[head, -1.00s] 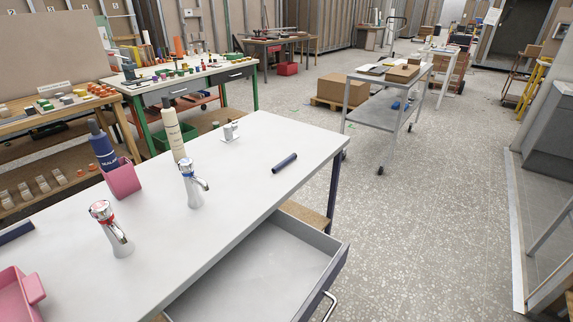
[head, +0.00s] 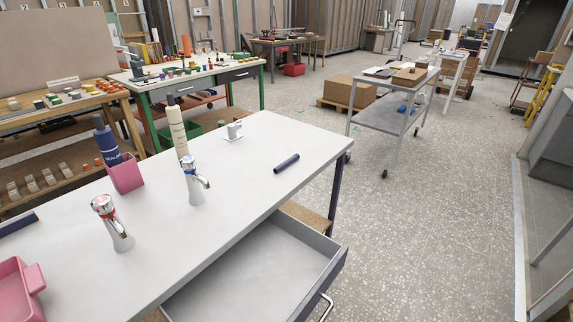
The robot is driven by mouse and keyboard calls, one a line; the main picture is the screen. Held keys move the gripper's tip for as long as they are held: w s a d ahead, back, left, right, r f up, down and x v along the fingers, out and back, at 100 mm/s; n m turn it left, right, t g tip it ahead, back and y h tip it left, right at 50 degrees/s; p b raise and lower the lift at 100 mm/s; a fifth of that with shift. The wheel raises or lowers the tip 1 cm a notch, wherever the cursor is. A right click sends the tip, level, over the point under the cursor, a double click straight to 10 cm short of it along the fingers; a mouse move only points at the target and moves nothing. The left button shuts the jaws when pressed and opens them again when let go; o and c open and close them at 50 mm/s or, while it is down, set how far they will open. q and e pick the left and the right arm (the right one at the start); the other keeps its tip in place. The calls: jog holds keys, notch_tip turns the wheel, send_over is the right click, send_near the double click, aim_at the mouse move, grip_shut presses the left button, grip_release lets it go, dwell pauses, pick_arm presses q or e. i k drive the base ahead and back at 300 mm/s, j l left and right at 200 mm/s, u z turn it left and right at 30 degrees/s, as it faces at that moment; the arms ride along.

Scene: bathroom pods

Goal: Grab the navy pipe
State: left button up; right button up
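A short navy pipe (head: 287,163) lies on the white tabletop (head: 240,200), near its right edge in the head view. It lies at a slant and nothing touches it. A second dark navy piece (head: 17,224) lies on the same table at the far left, cut off by the picture's edge. Neither of my grippers shows in the head view.
Two chrome taps (head: 194,182) (head: 113,224) stand on the table, with a pink holder (head: 126,174), a cream bottle (head: 177,130) and a pink tray (head: 18,290). An open drawer (head: 265,265) juts out at the front.

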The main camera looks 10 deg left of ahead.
aim_at(278, 168)
jog(key=i+l+u, duration=0.2)
jog(key=l, duration=0.4)
jog(key=i+l+u, duration=0.1)
jog(key=l+u, duration=0.15)
jog(key=l, duration=0.35)
jog(key=l+u, duration=0.2)
jog(key=l, duration=0.4)
jog(key=i+l+u, duration=0.35)
jog(key=i, duration=0.25)
jog(key=i+l+u, duration=0.3)
jog(key=i+l, duration=0.2)
jog(key=l, duration=0.2)
